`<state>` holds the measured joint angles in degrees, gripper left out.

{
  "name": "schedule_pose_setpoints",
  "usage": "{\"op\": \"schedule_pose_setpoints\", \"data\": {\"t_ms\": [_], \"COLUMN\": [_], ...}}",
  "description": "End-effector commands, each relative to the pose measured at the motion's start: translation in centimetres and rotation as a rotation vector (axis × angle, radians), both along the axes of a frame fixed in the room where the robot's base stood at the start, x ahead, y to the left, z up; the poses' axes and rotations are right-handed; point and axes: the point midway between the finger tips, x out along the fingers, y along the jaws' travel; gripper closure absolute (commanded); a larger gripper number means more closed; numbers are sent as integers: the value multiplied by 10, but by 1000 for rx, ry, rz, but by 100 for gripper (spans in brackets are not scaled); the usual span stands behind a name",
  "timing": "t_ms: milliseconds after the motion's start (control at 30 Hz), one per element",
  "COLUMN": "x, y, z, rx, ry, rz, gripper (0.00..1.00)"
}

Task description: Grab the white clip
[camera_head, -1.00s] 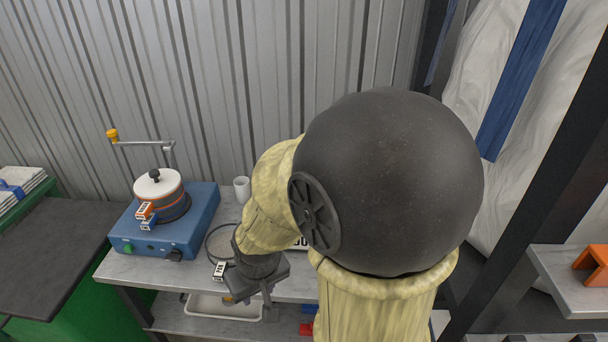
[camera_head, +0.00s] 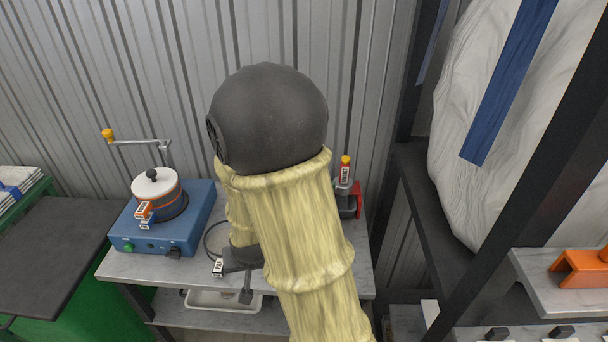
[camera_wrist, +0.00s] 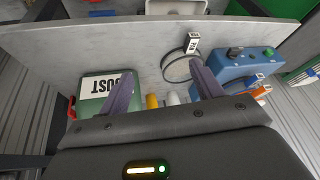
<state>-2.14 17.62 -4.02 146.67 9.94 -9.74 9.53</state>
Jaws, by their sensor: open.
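A small white clip (camera_head: 218,267) with a black-marked label sits at the rim of a round wire-edged sieve (camera_head: 209,243) on the grey bench. The clip also shows in the wrist view (camera_wrist: 192,42), upper right of centre, beyond my fingertips. My gripper (camera_wrist: 160,75) is open and empty, its two fingers spread over the bench. In the head view my gripper (camera_head: 244,275) is just right of the clip, partly hidden by my arm. Whether a finger touches the clip cannot be told, but the wrist view shows them apart.
A green labelled box (camera_wrist: 100,100) lies left in the wrist view. A red and grey device (camera_head: 347,198) stands at the bench's right. A white tray (camera_head: 228,304) sits below.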

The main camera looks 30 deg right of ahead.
Motion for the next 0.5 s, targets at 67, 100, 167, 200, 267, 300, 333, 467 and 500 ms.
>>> {"op": "schedule_pose_setpoints", "data": {"t_ms": [67, 100, 167, 200, 267, 300, 333, 467, 500], "x": [10, 15, 21, 25, 30, 32, 34, 38, 38], "y": [-9, -15, -24, -30, -40, -47, -52, -76, -83], "z": [-2, -4, -7, -9, -12, -13, -13, -14, -14], "rx": [-8, -15, -29, -39, -60, -75, -87, -151, -173], "ry": [-37, -61, -97, -124, -164, -190, -211, -304, -333], "rz": [-74, -111, -166, -204, -254, -285, -308, -396, -418], "gripper": [35, 35, 35, 35, 35, 35, 35, 35, 35]}}
